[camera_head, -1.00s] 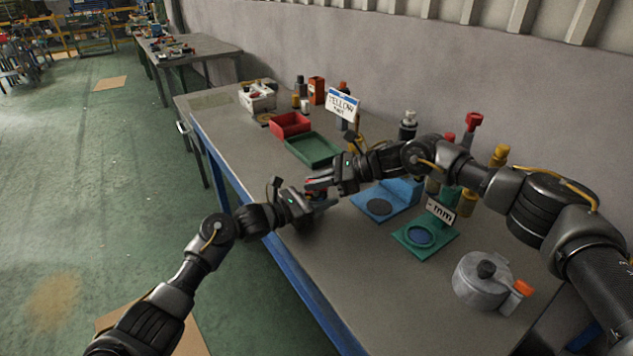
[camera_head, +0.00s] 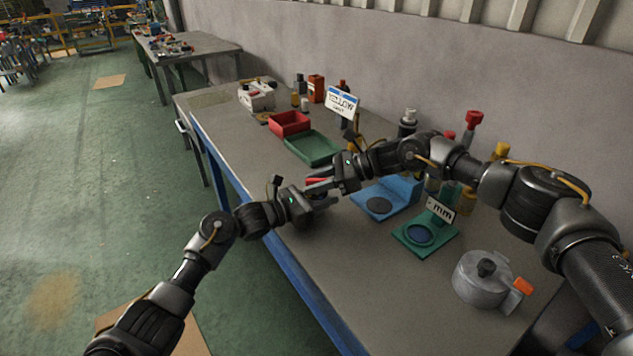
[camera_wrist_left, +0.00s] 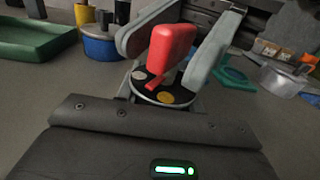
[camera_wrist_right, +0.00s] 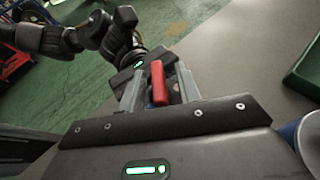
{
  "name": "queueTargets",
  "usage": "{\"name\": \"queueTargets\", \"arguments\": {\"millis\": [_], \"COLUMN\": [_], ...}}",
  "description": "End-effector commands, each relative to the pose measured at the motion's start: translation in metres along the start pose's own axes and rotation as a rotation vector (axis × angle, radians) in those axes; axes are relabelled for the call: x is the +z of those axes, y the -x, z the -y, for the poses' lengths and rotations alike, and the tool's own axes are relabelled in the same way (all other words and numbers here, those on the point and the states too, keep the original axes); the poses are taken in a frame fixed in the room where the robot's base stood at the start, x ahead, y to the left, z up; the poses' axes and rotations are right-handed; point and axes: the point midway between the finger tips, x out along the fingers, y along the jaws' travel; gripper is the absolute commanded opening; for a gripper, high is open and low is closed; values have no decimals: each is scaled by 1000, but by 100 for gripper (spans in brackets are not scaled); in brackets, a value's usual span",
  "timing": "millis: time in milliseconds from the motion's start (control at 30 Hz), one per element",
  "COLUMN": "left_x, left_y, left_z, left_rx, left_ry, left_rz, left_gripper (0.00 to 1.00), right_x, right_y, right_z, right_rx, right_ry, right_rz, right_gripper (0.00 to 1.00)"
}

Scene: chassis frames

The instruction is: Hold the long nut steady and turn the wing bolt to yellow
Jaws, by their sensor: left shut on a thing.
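The red wing bolt (camera_wrist_left: 172,50) stands over a dark disc (camera_wrist_left: 148,88) with a yellow dot (camera_wrist_left: 166,97) and a pale dot. Its pointer lies on the disc between these two dots. The red wing also shows in the right wrist view (camera_wrist_right: 159,82). My right gripper (camera_wrist_left: 160,58) has its grey fingers on either side of the wing, with a gap at one side. My left gripper (camera_head: 318,200) is shut on the long nut below the disc; the nut itself is mostly hidden. Both grippers meet above the table's front edge.
Red (camera_head: 290,123) and green (camera_head: 312,149) trays lie beyond the grippers. A blue stand (camera_head: 401,192), a green stand (camera_head: 432,240) and a grey pot (camera_head: 480,281) stand right.

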Motion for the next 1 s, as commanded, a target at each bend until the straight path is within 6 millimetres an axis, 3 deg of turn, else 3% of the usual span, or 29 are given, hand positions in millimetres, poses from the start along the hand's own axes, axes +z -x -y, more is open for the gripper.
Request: {"name": "queueTargets", "arguments": {"millis": [267, 700, 1000], "left_x": [0, 0, 0], "left_y": [0, 0, 1], "left_z": [-1, -1, -1], "left_rx": [2, 3, 3], "left_ry": [0, 1, 1], "left_rz": [0, -1, -1], "left_gripper": [6, 6, 6], "right_x": [10, 80, 94], "right_y": [3, 33, 39], "right_z": [0, 0, 0], "right_rx": [0, -1, 0], "right_ry": [5, 3, 1], "right_rz": [4, 1, 2], "right_gripper": [34, 34, 34]}}
